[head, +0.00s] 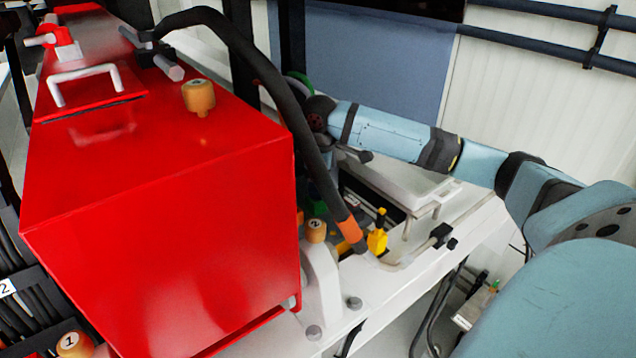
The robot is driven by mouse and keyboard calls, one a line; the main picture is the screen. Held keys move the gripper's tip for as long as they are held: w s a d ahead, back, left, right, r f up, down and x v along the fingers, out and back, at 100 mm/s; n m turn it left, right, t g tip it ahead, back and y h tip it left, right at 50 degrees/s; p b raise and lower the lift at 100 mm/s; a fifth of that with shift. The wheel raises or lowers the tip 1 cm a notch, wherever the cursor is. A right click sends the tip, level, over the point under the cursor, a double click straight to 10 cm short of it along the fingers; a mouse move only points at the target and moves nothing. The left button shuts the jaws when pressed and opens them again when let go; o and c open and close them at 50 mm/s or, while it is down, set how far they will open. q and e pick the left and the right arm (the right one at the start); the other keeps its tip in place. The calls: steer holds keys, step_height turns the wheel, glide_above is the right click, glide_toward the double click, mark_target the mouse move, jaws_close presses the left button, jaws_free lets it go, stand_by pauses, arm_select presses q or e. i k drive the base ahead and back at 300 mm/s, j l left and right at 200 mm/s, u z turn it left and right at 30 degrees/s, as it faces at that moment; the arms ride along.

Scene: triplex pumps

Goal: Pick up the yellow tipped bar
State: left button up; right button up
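A small bright yellow piece (377,241) with a dark upright stub on top is at the foot of the black hose, beside the red housing. It may be the tip of the yellow tipped bar; I cannot make out a whole bar. My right arm comes in from the right. Its dark wrist end, with the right gripper (345,153), is behind the black hose, above and beyond the yellow piece and apart from it. The fingers are mostly hidden, so their opening and any contents cannot be told. My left gripper is not in view.
A large red housing (160,215) fills the left. A thick black hose (290,110) with an orange band arches over its right edge. A white frame (400,290) and a white lidded box (400,182) lie right of it.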

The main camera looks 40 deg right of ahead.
mark_target(380, 215)
steer(key=k+l, duration=0.2)
steer(key=k, duration=0.3)
steer(key=k+l, duration=0.25)
steer(key=k, duration=0.2)
